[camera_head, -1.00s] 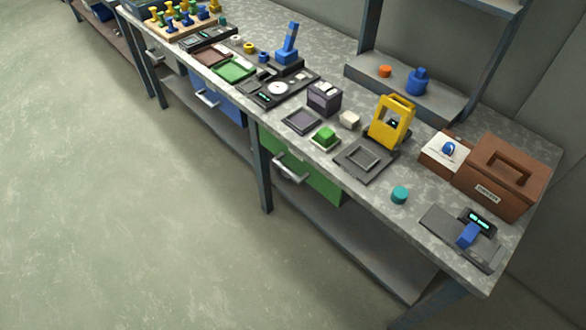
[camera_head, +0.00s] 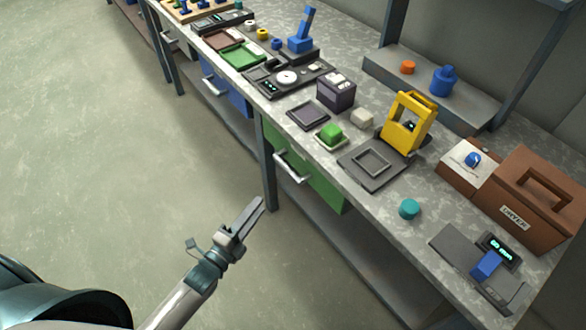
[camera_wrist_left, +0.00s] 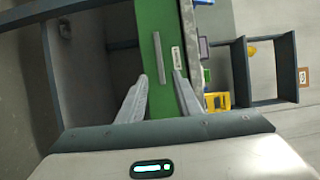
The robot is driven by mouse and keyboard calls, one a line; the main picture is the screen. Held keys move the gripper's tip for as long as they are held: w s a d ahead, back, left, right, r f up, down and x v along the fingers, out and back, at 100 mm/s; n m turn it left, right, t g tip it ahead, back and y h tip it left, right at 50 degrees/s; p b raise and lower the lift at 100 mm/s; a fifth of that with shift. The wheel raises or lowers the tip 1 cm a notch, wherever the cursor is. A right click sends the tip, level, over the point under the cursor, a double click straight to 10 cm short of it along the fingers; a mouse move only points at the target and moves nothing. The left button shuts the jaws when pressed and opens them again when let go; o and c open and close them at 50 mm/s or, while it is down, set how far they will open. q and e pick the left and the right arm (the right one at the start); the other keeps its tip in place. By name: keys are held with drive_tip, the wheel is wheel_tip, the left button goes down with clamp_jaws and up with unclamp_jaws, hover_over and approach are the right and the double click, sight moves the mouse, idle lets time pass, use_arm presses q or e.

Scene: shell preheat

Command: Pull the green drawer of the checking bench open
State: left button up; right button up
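The green drawer (camera_head: 322,185) sits under the bench top and looks shut. Its light grey bar handle (camera_head: 291,169) is on the front. My left gripper (camera_head: 255,207) is in front of the bench, below and left of the handle and apart from it. In the left wrist view the green drawer front (camera_wrist_left: 152,18) lies ahead, and the handle (camera_wrist_left: 158,50) shows beyond and between the two fingertips (camera_wrist_left: 160,78). The fingers are spread with nothing between them. My right gripper is in neither current view.
A bench leg (camera_head: 267,165) stands left of the drawer, and a lower shelf (camera_head: 345,250) runs beneath it. A blue drawer (camera_head: 227,92) is further left. The grey bench top (camera_head: 375,205) holds a yellow frame (camera_head: 408,122) and a brown box (camera_head: 520,195). The floor before the bench is clear.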

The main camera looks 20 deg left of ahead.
sight(287, 167)
use_arm(q)
drive_tip(key=shift+w, duration=0.1)
use_arm(e)
drive_tip(key=shift+s, duration=0.1)
